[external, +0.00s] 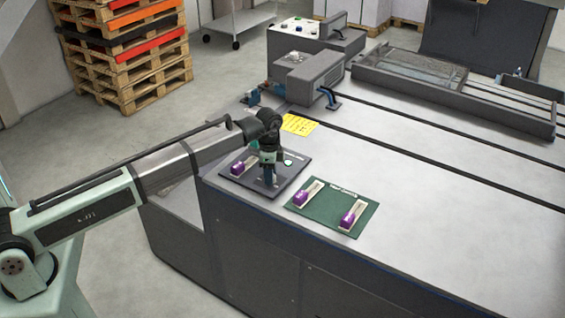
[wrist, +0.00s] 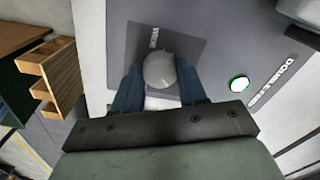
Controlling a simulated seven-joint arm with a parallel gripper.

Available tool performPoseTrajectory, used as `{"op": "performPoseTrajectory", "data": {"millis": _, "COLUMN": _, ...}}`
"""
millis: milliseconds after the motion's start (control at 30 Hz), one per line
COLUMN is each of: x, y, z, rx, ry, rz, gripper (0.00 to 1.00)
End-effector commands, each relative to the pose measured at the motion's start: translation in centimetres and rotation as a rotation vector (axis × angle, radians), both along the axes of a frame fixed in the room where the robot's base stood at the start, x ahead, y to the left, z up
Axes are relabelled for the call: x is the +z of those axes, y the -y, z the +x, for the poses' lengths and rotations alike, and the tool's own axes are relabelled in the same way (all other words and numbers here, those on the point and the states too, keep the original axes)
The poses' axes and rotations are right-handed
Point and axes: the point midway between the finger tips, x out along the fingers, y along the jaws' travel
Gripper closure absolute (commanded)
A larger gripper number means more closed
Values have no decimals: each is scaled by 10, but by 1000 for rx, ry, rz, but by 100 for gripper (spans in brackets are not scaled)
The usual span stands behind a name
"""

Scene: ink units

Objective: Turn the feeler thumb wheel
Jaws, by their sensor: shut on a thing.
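The thumb wheel (wrist: 158,68) is a rounded grey knob on a dark square patch in the wrist view, with a partly legible label above it. My gripper (wrist: 159,84) points down at it, its two blue fingers on either side and closed on it. In the external view my gripper (external: 269,180) stands over the dark grey panel (external: 291,178) near the table's front edge and hides the wheel. A green-white round indicator (wrist: 238,84) and lettering reading "DOUBLE" sit to the right of the wheel in the wrist view.
A purple block (external: 238,168) on a pale holder lies left of my gripper. A green board (external: 333,213) to the right bears two more purple blocks. A yellow note (external: 299,124) and a grey machine (external: 310,78) are behind. The tabletop at right is mostly clear.

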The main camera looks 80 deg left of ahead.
Motion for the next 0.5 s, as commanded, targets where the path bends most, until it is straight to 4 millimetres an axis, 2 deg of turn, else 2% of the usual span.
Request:
{"op": "performPoseTrajectory", "data": {"millis": 133, "x": 0, "y": 0, "z": 0, "rx": 1, "ry": 0, "rz": 0, "gripper": 89}}
{"op": "performPoseTrajectory", "data": {"millis": 167, "x": 0, "y": 0, "z": 0, "rx": 2, "ry": 0, "rz": 0, "gripper": 56}}
{"op": "performPoseTrajectory", "data": {"millis": 400, "x": 0, "y": 0, "z": 0, "rx": 3, "ry": 0, "rz": 0, "gripper": 33}}
{"op": "performPoseTrajectory", "data": {"millis": 500, "x": 0, "y": 0, "z": 0, "rx": 3, "ry": 0, "rz": 0, "gripper": 33}}
